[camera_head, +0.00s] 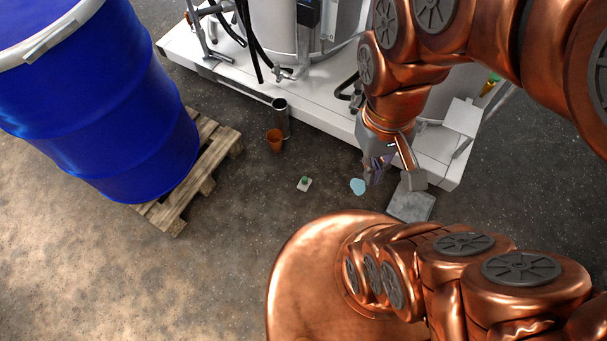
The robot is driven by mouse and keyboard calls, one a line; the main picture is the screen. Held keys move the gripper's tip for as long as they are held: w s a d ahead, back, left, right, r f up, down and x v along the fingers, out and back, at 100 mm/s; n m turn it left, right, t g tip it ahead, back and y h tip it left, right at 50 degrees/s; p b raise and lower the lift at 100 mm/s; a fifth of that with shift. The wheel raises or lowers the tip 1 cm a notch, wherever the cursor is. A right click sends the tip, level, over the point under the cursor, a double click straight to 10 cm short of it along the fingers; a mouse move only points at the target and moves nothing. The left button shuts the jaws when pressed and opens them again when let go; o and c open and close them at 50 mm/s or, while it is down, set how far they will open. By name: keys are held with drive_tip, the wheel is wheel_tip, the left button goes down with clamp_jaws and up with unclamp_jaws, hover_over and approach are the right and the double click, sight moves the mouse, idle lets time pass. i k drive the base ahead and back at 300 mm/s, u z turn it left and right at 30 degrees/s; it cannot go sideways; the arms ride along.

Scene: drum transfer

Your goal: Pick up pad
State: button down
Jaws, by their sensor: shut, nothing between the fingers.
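A small pale blue flat piece (357,186), likely the pad, lies on the dark floor in front of the white platform. A small whitish square with a green top (304,184) lies to its left; I cannot tell which of the two the task calls the pad. My gripper (372,180) points down just right of the pale blue piece. Its fingers are shut with nothing held. The height of the fingertips above the floor is hard to judge.
An orange cup (274,140) and a dark cylinder (281,118) stand by the white platform (330,122). A blue drum (110,110) rests on a wooden pallet (222,146) at left. Floor below the small pieces is clear.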

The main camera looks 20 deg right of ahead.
sight(305, 182)
drive_tip(key=z, duration=0.9)
drive_tip(key=k, duration=1.35)
drive_tip(key=u, duration=0.9)
